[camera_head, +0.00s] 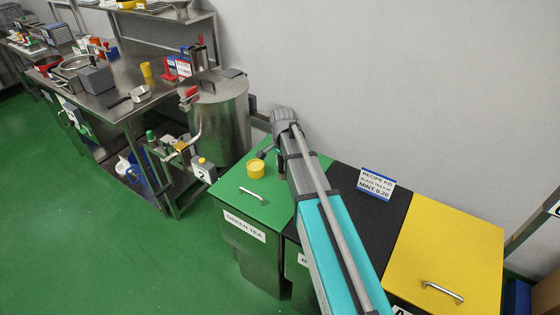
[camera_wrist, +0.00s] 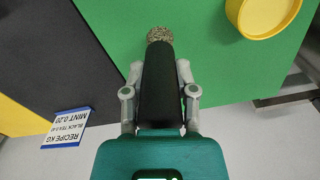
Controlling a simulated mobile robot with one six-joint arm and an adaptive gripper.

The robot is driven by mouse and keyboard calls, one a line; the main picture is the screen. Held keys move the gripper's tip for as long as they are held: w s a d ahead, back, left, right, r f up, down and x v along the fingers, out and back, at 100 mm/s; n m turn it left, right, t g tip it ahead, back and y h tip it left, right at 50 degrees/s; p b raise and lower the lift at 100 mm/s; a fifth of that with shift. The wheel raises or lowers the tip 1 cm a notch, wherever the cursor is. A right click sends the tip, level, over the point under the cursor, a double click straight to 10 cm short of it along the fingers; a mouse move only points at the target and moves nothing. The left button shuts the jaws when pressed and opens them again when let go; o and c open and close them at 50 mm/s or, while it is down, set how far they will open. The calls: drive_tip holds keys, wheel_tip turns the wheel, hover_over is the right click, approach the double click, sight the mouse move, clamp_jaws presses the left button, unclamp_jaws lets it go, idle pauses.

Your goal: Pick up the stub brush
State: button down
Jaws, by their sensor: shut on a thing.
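The stub brush (camera_wrist: 158,90) shows in the wrist view as a thick black handle with a short speckled bristle end pointing away from me. My gripper (camera_wrist: 160,68) has one grey finger on each side of the black handle and is shut on it. The green lid lies beyond the bristle end; I cannot tell the gap between them. In the head view my arm reaches over the bins toward the green lid, and the brush is not clear there behind the arm.
A green-lidded bin (camera_head: 234,190) carries a yellow round tub (camera_head: 256,168), also in the wrist view (camera_wrist: 262,14). A black lid (camera_head: 345,200) with a recipe card (camera_head: 376,184) and a yellow lid (camera_head: 445,250) adjoin it. A steel drum (camera_head: 222,115) and cluttered workbench stand left.

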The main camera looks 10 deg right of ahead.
drive_tip(key=s+d+r+p, duration=0.3)
drive_tip(key=s+r+p, duration=0.3)
drive_tip(key=s, duration=0.5)
drive_tip(key=shift+s+r+p, duration=0.3)
drive_tip(key=shift+r+p, duration=0.05)
drive_tip(key=shift+r, duration=0.5)
drive_tip(key=shift+d, duration=0.1)
drive_tip(key=shift+d, duration=0.1)
